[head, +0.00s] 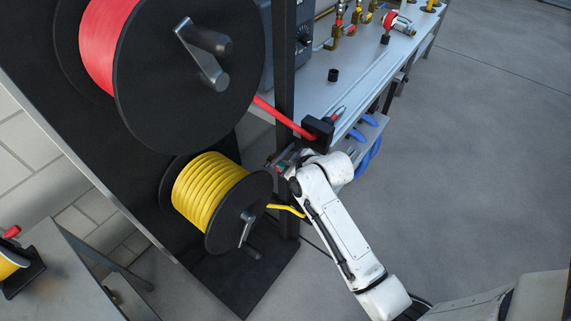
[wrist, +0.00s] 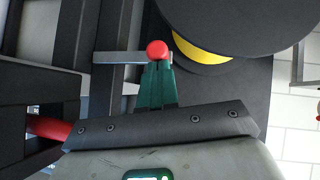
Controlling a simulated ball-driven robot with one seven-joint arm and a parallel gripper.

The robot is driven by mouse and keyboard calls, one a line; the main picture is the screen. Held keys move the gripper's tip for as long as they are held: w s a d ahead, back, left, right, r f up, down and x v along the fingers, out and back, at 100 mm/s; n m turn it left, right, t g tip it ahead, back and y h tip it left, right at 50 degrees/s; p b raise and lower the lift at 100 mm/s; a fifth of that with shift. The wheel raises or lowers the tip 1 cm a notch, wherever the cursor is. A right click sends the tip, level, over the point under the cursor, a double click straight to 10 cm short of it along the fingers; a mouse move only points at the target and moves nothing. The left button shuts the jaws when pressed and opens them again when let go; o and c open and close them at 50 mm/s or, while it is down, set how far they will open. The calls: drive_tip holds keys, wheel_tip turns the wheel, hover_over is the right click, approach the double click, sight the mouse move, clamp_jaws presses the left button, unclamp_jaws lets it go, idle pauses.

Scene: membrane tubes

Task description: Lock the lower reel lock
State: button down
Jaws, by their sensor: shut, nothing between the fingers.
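The lower reel (head: 212,200) is wound with yellow hose and has black flanges and a grey crank; its flange and a strip of yellow also show in the wrist view (wrist: 202,50). A red ball knob (wrist: 157,49), which looks like part of the lower reel lock, shows beside a flat grey metal bar (wrist: 120,57). My gripper (wrist: 157,75), with green fingers, is shut and empty. Its tips are right at the knob in the picture; I cannot tell whether they touch. In the head view my gripper (head: 281,167) is small, beside the dark post, right of the yellow reel.
The larger red hose reel (head: 190,70) is above. A dark upright post (head: 286,75) stands close to my gripper. A red hose runs to a black block (head: 318,131) at the bench (head: 350,85). Blue hoses (head: 366,155) hang there. Open grey floor (head: 480,130) is on the right.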

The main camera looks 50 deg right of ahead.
wheel_tip(320, 180, down, 6)
drive_tip(key=n+t+h+b, duration=0.1)
drive_tip(key=n+h+b, duration=0.2)
drive_tip(key=b, duration=0.5)
drive_tip(key=shift+f+h, duration=0.25)
drive_tip(key=shift+h, duration=0.45)
drive_tip(key=shift+f+b, duration=0.25)
drive_tip(key=shift+b, duration=0.05)
drive_tip(key=shift+r, duration=0.1)
